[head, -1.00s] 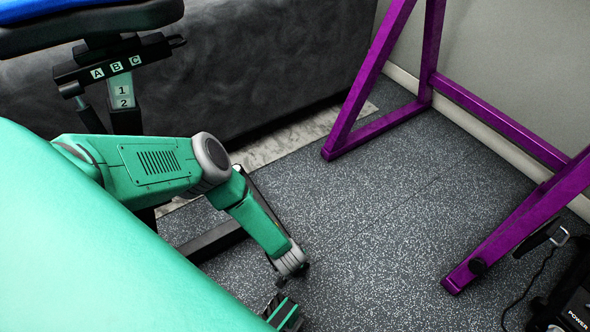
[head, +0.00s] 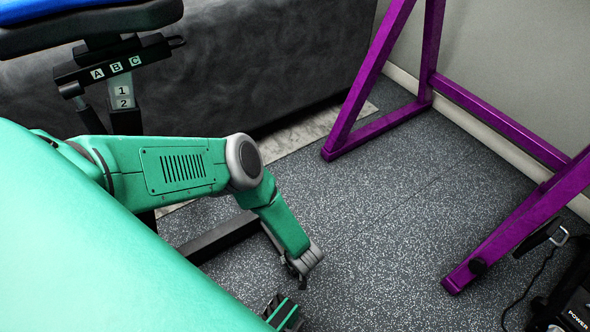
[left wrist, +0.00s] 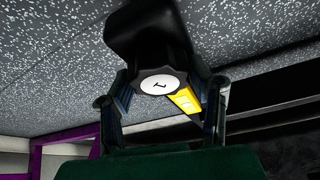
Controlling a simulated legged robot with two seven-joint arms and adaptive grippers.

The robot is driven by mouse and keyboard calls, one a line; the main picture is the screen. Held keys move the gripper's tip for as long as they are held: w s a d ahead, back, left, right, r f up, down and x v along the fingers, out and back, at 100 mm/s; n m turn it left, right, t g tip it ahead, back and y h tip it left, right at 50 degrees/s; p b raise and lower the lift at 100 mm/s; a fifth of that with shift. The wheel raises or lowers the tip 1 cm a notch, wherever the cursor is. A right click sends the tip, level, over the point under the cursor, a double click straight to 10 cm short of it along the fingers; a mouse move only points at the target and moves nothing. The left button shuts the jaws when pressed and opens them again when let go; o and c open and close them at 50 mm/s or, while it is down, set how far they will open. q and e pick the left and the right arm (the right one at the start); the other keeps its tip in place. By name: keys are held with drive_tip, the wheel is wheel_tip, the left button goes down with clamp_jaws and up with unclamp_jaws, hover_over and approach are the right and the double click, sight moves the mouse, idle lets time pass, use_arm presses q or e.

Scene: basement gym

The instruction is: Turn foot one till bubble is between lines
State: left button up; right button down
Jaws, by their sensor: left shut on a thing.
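In the left wrist view, foot one is a black knob (left wrist: 185,56) with a white disc (left wrist: 163,84) marked 1, seen upside down. My left gripper (left wrist: 168,80) is shut on this knob, with one finger on each side of it. A yellow level (left wrist: 187,101) shows just beside the disc, partly behind the right finger; its bubble and lines are too small to read.
A purple steel frame (head: 370,85) stands on the speckled floor (head: 390,210) at the right. A bench (head: 90,20) with A, B, C and 1, 2 labels is at upper left. A black device marked POWER (head: 570,310) sits at lower right. The middle floor is clear.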

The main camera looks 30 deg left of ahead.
use_arm(q)
drive_tip(key=shift+s+d+n+g, duration=0.15)
drive_tip(key=shift+n+g, duration=0.25)
drive_tip(key=shift+n, duration=0.6)
drive_tip(key=o, duration=1.1)
drive_tip(key=shift+o, duration=0.2)
drive_tip(key=v, duration=1.1)
drive_tip(key=shift+d+r, duration=0.35)
